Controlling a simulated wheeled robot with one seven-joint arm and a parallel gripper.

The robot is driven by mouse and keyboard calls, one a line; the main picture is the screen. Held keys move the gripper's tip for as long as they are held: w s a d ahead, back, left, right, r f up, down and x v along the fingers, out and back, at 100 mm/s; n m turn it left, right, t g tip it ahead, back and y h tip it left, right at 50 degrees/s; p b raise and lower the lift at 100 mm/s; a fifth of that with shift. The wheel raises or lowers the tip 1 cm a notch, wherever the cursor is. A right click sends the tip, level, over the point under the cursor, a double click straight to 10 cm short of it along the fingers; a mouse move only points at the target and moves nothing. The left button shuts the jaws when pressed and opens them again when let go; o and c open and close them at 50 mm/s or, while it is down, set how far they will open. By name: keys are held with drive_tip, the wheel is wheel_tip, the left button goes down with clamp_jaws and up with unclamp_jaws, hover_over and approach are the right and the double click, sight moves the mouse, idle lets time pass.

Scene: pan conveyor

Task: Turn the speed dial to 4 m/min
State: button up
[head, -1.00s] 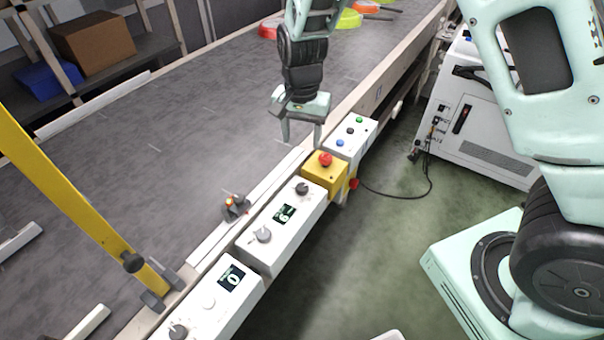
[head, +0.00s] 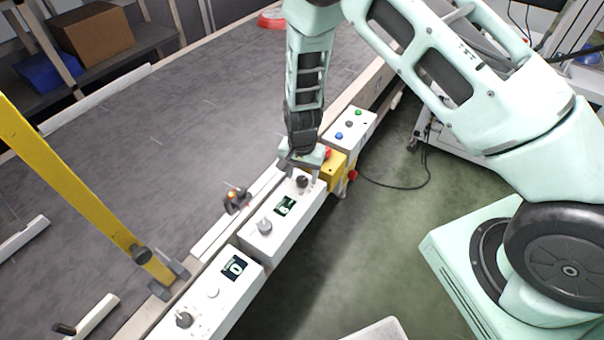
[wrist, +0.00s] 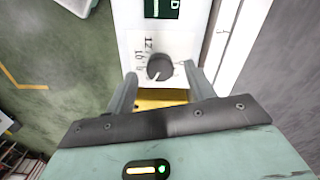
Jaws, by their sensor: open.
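A dark round dial (head: 302,182) sits at the far end of the middle white control box (head: 258,243). In the wrist view the dial (wrist: 160,67) has a pale pointer mark and printed numbers, including a 12, around it. My gripper (head: 299,177) is open and points down over this dial. In the wrist view its fingertips (wrist: 160,74) lie on either side of the dial, with gaps between; contact cannot be told. The box's small screen (head: 284,206) shows a digit that looks like 6. Part of a screen (wrist: 162,8) shows in the wrist view.
A yellow box (head: 337,168) with a red button, partly hidden by my gripper, adjoins the dial's end. Beyond it is a white button box (head: 350,128). A grey knob (head: 265,226) and another box's screen (head: 235,268) reading 0 are nearer. The conveyor belt (head: 180,140) lies left.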

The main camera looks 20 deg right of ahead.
drive_tip(key=shift+f, duration=0.7)
drive_tip(key=c, duration=1)
drive_tip(key=shift+n, duration=0.3)
drive_tip(key=n+b, duration=0.2)
drive_tip(key=n, duration=0.2)
drive_tip(key=shift+n+b, duration=0.65)
drive_tip(key=shift+n, duration=0.85)
